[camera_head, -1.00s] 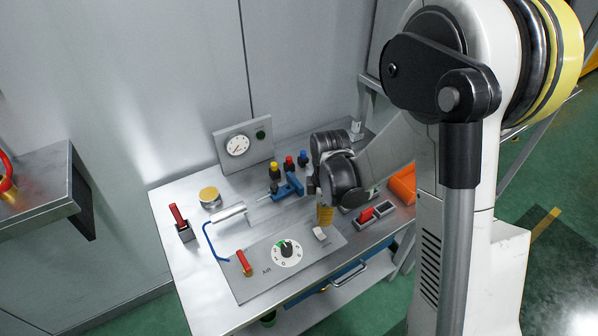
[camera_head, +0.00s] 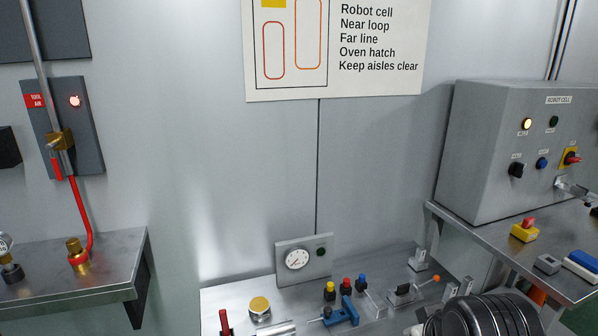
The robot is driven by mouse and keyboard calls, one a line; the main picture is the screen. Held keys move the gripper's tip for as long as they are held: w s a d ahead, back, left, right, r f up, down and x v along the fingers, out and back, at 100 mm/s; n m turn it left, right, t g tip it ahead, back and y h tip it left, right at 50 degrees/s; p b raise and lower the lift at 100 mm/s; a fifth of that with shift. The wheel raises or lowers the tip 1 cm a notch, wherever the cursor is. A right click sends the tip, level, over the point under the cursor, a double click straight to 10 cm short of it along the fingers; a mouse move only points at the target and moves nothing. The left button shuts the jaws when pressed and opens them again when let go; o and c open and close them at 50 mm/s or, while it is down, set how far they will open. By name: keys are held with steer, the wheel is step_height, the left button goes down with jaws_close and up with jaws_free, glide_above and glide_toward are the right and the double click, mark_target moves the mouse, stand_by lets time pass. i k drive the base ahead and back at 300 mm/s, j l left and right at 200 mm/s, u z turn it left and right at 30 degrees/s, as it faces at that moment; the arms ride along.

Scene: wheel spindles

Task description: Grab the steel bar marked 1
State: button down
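I cannot make out a steel bar marked 1 in the head view. A short silver cylinder (camera_head: 276,328) lies on the steel bench (camera_head: 240,292), cut off by the bottom edge; no mark on it is readable. The dark ringed part of my arm shows at the bottom right, in front of the bench's right end. My gripper's fingers are not visible, being below the picture edge or hidden by the arm.
A gauge panel (camera_head: 303,260), a brass-topped pot (camera_head: 260,307), a blue clamp-like tool (camera_head: 341,314) and colored-cap pieces stand on the bench. A control box (camera_head: 490,170) sits on the right table (camera_head: 465,228). A shelf (camera_head: 105,262) with a red hose (camera_head: 83,210) juts out left.

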mark_target(420, 253)
steer(key=i+l+z, duration=0.1)
steer(key=i+z, duration=0.2)
steer(key=z, duration=0.15)
steer(key=i+z, duration=0.25)
steer(key=z, duration=0.2)
